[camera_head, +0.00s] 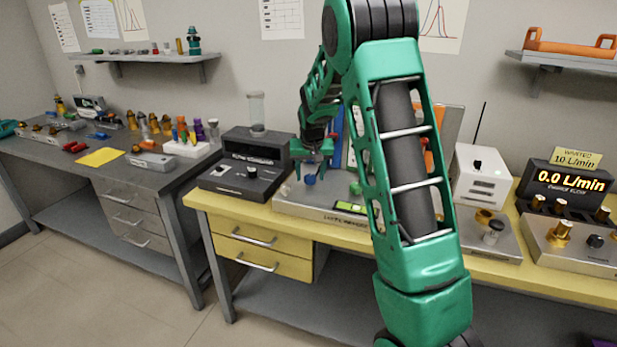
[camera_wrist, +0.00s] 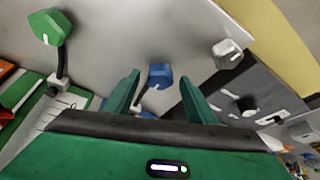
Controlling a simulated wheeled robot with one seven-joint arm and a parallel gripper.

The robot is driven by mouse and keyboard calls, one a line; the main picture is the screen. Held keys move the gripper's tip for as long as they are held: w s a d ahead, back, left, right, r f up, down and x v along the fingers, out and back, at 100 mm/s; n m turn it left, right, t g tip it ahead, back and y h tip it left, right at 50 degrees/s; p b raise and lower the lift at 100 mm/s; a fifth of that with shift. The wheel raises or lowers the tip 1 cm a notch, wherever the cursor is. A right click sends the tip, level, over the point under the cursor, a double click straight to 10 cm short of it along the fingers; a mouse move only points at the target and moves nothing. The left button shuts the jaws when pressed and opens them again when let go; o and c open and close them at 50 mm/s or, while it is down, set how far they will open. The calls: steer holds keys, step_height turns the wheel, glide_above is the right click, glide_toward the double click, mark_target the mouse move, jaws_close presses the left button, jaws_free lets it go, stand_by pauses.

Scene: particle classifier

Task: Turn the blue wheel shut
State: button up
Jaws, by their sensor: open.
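The blue wheel (camera_head: 310,180) sits on the light metal panel (camera_head: 318,205) on the yellow bench, just below my gripper (camera_head: 312,158). In the wrist view the blue wheel (camera_wrist: 159,73) is a faceted blue knob, seen between the tips of my two green fingers (camera_wrist: 159,82). The fingers are spread, with a gap on either side of the wheel. I cannot tell how far the tips are above it. The lower part of its stem is partly hidden by the gripper body.
A green knob (camera_wrist: 50,27) and a pale grey knob (camera_wrist: 227,53) stand on the same panel, one on each side. A dark device (camera_head: 245,170) stands left of the panel. A white box (camera_head: 482,176) and a flow display (camera_head: 566,183) stand to the right.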

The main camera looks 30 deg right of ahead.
steer(key=shift+w+d+f, duration=0.1)
steer(key=shift+f, duration=0.2)
steer(key=shift+c, duration=0.6)
steer(key=c, duration=0.9)
steer(key=shift+n, duration=0.4)
steer(key=o, duration=1)
steer(key=shift+r, duration=0.1)
